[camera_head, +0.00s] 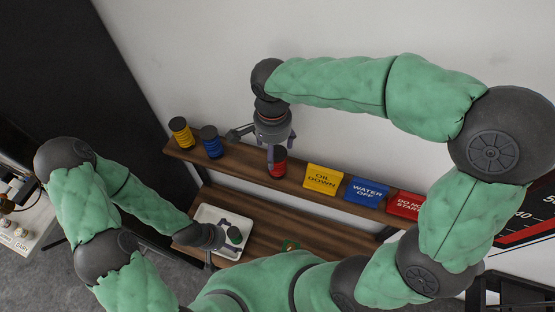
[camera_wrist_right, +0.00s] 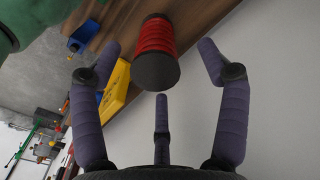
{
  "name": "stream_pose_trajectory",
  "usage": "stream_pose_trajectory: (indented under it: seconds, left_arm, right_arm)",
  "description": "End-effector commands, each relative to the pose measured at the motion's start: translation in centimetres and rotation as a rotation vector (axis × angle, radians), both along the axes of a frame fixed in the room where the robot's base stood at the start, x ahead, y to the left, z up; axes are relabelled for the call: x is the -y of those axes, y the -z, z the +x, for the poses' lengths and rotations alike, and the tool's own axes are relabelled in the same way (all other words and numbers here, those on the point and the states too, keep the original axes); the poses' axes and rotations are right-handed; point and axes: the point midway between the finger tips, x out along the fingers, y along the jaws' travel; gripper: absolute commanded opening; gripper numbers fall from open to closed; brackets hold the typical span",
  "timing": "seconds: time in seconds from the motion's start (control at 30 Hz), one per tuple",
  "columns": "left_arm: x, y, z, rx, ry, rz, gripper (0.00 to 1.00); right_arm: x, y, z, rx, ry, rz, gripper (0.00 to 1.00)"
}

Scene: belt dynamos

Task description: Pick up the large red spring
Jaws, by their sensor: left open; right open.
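The large red spring (camera_head: 278,168) stands upright on the upper wooden shelf, with dark end caps. My right gripper (camera_head: 268,138) is just above it, open, and partly hides its top. In the right wrist view, the red spring (camera_wrist_right: 157,38) lies between the spread purple fingers of my right gripper (camera_wrist_right: 159,62), its dark cap toward the palm. The fingers show gaps beside it and do not grip it. My left gripper (camera_head: 222,248) is low at the left, over the white tray, and open.
A yellow spring (camera_head: 181,133) and a blue spring (camera_head: 211,142) stand left on the upper shelf (camera_head: 238,159). Yellow, blue and red signs (camera_head: 323,179) stand to the right. The white tray (camera_head: 206,213) sits on the lower shelf. A wall rises close behind.

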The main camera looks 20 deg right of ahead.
Motion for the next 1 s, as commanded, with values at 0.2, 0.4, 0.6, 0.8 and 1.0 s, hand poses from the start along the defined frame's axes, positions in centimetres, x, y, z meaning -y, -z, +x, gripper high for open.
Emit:
stream_pose_trajectory:
  seconds: [0.2, 0.4, 0.6, 0.8, 1.0]
  left_arm:
    - [0.0, -0.7, 0.0, 0.000, 0.000, 0.000, 1.00]
    - [0.0, -1.3, 0.0, 0.000, 0.000, 0.000, 1.00]
    - [0.0, -1.4, 0.0, 0.000, 0.000, 0.000, 1.00]
    - [0.0, -1.3, 0.0, 0.000, 0.000, 0.000, 1.00]
    - [0.0, -1.3, 0.0, 0.000, 0.000, 0.000, 1.00]
  right_arm:
    - [0.5, 1.8, -0.3, -0.006, 0.000, -0.002, 0.76]
    - [0.8, 4.5, -0.4, -0.004, -0.001, 0.000, 0.76]
    - [0.8, 5.4, -0.4, 0.000, -0.002, 0.001, 0.76]
    - [0.8, 5.4, -0.4, 0.000, -0.002, 0.001, 0.65]
    - [0.8, 5.4, -0.4, -0.001, -0.002, 0.001, 0.08]
